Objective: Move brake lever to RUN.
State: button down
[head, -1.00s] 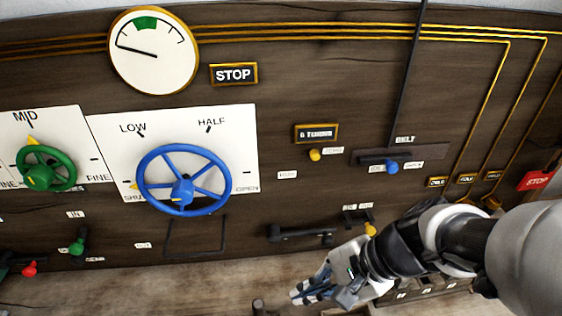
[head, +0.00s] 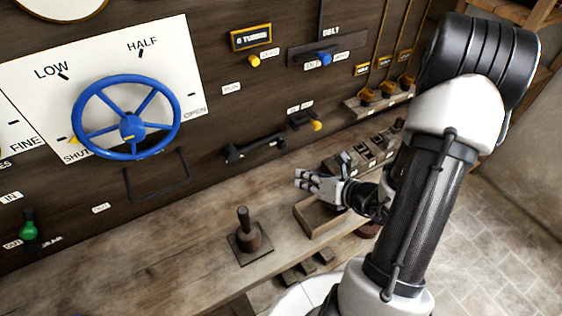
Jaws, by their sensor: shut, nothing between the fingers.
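A black lever bar (head: 256,147) lies almost level on the dark plank wall, right of the blue handwheel. A small white RUN label (head: 232,88) is on the wall above its left end, so I take this bar for the brake lever. My gripper (head: 300,180) is shut and empty. In the head view it appears below and to the right of the bar, over the wooden bench and near the wooden box. It is apart from the bar.
The blue handwheel (head: 128,125) is left of the bar. A yellow knob (head: 316,125) is to its right. On the bench (head: 180,235) stand a dark upright handle on a square base (head: 245,240) and an open wooden box (head: 318,215). Hooked yellow rods hang at upper right.

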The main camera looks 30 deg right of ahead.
jog(key=b+x, duration=0.3)
jog(key=x, duration=0.7)
jog(key=shift+a+f, duration=0.1)
jog(key=r, duration=0.1)
jog(key=d+r, duration=0.1)
jog(key=w+d+r, duration=0.1)
jog(key=shift+r, duration=0.4)
